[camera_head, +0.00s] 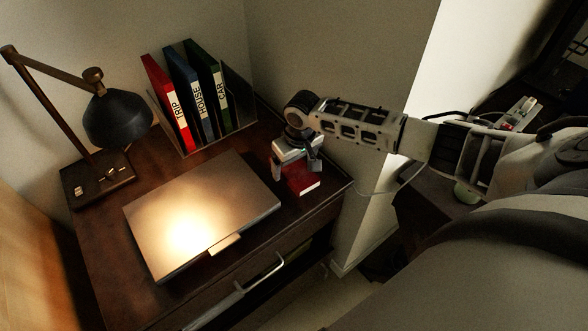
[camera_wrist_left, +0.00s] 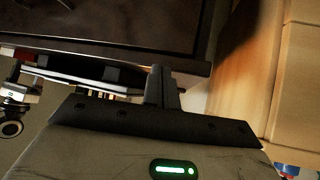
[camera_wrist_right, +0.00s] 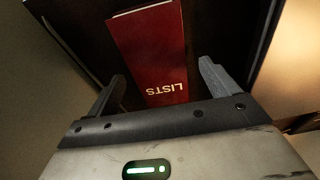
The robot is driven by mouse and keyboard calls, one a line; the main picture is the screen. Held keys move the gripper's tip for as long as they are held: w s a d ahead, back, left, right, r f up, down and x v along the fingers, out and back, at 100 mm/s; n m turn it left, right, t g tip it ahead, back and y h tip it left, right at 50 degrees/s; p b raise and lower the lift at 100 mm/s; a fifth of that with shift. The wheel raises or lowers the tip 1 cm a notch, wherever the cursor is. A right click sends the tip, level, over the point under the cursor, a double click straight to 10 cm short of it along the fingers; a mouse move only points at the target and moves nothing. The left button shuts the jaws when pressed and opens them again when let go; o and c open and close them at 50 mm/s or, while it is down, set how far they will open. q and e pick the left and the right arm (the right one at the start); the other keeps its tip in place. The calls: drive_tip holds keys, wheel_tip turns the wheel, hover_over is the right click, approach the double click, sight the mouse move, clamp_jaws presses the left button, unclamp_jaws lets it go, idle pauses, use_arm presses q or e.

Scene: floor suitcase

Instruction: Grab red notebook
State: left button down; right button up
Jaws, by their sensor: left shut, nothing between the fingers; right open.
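The red notebook (camera_head: 304,184) lies at the right end of the dark wooden desk, beside the laptop. In the right wrist view the red notebook (camera_wrist_right: 152,50) shows its cover with the word LISTS. My right gripper (camera_head: 296,172) is over the notebook, pointing down, with its fingers apart. In the right wrist view my right gripper (camera_wrist_right: 157,82) has one finger on each side of the notebook's near end; whether they touch it I cannot tell. My left gripper (camera_wrist_left: 162,88) is shut and empty, and it is not in the head view.
A closed laptop (camera_head: 165,205) lies on the desk (camera_head: 105,290). A desk lamp (camera_head: 118,118) stands at the left. A red binder (camera_head: 168,105), a blue binder (camera_head: 193,95) and a green binder (camera_head: 212,85) stand in a holder at the back. A wall rises behind the notebook.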

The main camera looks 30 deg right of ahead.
drive_tip(key=shift+f, duration=0.55)
drive_tip(key=c, duration=1.2)
drive_tip(key=shift+o, duration=0.2)
drive_tip(key=shift+w, duration=0.1)
drive_tip(key=shift+r, duration=0.15)
